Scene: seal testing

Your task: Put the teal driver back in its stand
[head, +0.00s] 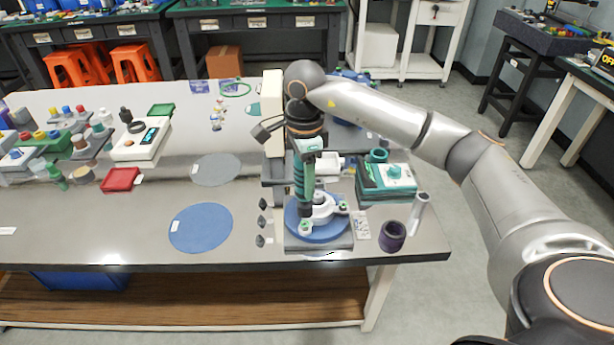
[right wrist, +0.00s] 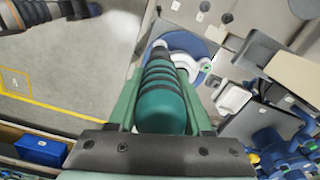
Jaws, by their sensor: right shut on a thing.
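The teal driver (head: 305,180) hangs upright from my right gripper (head: 306,150), its dark lower end pointing down. In the right wrist view the ribbed teal handle (right wrist: 162,108) lies between the two green fingers of the right gripper (right wrist: 163,100), which are shut on it. The driver is over a blue round plate (head: 292,226) with a white part (head: 322,208) on it; I cannot tell whether its tip touches. A dark purple open cup (head: 393,237) stands empty at the table's front right; I cannot tell if it is the driver's stand. My left gripper is not in view.
A teal box (head: 386,183) and a pale tube (head: 420,212) stand to the right, near the table's right edge. A pale upright column (head: 272,105) rises close behind the driver. Small dark knobs (head: 262,221) lie left of the plate. A blue mat (head: 201,228) is empty.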

